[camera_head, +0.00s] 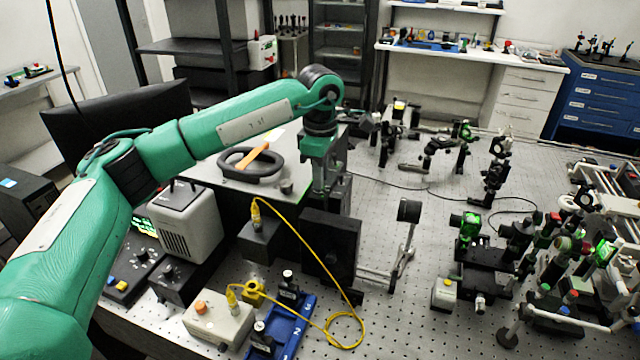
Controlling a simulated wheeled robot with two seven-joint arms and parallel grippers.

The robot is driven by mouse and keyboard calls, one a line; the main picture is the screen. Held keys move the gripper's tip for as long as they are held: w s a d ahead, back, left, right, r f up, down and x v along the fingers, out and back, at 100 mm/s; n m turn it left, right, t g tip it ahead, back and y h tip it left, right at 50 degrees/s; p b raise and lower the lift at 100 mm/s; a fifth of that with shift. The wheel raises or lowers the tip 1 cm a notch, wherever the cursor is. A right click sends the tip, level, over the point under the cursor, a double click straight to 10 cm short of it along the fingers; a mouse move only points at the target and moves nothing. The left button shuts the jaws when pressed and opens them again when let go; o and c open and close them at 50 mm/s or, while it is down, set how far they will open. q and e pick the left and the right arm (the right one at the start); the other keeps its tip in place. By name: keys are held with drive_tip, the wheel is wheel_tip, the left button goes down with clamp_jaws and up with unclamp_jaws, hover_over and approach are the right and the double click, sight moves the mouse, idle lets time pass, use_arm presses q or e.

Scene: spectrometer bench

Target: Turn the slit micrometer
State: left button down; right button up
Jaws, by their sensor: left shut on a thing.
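The spectrometer (225,178) is a large box with a light grey top and dark sides, left of the middle. My left gripper (320,194) points down at the box's right-hand edge. It is shut on a small part there, which I take to be the slit micrometer. The fingers and wrist hide most of that part, so its scale and turn cannot be read. My right gripper is not in view.
A black ring-shaped handle with an orange-handled tool (252,155) lies on the box top. A yellow cable (318,255) loops in front. A blue tray (285,325) stands at the front. Several optics mounts crowd the right. Some perforated bench (400,320) is clear.

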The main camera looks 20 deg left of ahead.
use_arm(q)
drive_tip(key=m+b, duration=0.1)
drive_tip(key=m, duration=0.1)
drive_tip(key=shift+f+m+b, duration=0.15)
drive_tip(key=shift+m+b, duration=0.15)
drive_tip(key=shift+m, duration=0.1)
drive_tip(key=shift+m+b, duration=0.55)
drive_tip(key=shift+m, duration=0.65)
drive_tip(key=shift+m+b, duration=0.4)
drive_tip(key=shift+m, duration=0.8)
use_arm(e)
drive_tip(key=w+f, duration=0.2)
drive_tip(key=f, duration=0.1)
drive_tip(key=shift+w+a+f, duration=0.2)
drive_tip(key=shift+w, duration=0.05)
use_arm(q)
drive_tip(key=shift+m, duration=0.3)
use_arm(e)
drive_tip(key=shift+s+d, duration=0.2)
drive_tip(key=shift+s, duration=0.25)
use_arm(q)
drive_tip(key=c, duration=1.3)
unclamp_jaws()
drive_tip(key=shift+c, duration=0.2)
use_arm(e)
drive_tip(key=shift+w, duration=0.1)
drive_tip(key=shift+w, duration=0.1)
